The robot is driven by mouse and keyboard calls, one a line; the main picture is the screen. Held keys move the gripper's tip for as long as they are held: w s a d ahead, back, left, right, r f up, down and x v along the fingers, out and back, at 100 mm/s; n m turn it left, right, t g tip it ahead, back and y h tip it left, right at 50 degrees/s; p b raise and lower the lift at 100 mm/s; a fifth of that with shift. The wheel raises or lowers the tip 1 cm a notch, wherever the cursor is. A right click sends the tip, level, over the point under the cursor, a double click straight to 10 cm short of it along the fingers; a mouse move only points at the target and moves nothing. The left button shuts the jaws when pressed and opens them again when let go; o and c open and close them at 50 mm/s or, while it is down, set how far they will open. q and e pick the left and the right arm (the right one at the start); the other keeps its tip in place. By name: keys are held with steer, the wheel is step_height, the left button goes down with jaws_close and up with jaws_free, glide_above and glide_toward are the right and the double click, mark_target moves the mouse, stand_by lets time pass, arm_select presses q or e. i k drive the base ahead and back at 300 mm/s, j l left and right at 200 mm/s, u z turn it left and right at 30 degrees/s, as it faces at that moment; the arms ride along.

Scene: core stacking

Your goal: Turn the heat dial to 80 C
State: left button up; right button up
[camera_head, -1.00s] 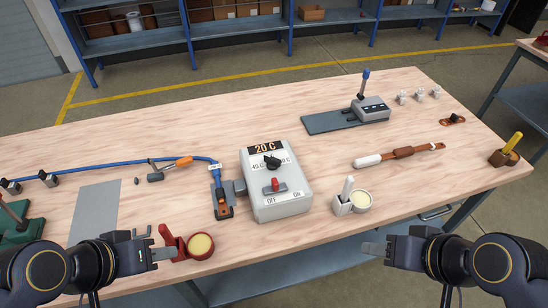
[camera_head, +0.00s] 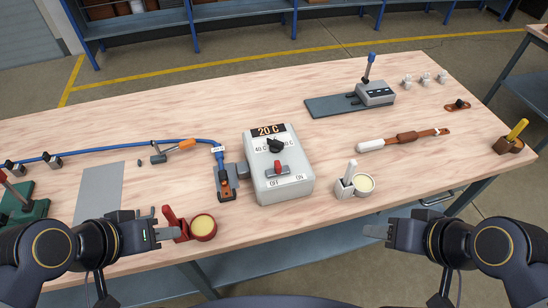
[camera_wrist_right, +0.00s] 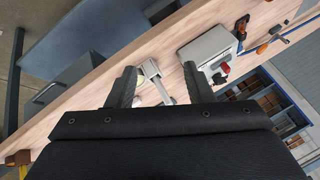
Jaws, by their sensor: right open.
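The grey heater box (camera_head: 280,182) stands on the table in the middle of the head view. Its black heat dial (camera_head: 275,146) sits on the sloped top, below a display (camera_head: 268,130) that reads 20 C. A red-tipped switch (camera_head: 278,169) sits below the dial, between the OFF and ON marks. The box also shows in the right wrist view (camera_wrist_right: 207,50). My left gripper (camera_head: 174,233) is beside the red-handled round pot, left of the box; its jaw gap is unclear. My right gripper (camera_head: 375,231) is open and empty, off the front edge, right of the box.
A red-handled pot (camera_head: 203,227) and a white holder with a cream-filled cup (camera_head: 364,184) stand near the front edge. A blue cable (camera_head: 120,147) and connector lie left of the box. A soldering-type tool (camera_head: 400,140) lies to the right. The back middle is clear.

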mark_target(276, 146)
steer(key=l+u, duration=0.5)
steer(key=u, duration=0.2)
steer(key=k+l+u, duration=0.1)
steer(key=u, duration=0.25)
steer(key=l, duration=0.1)
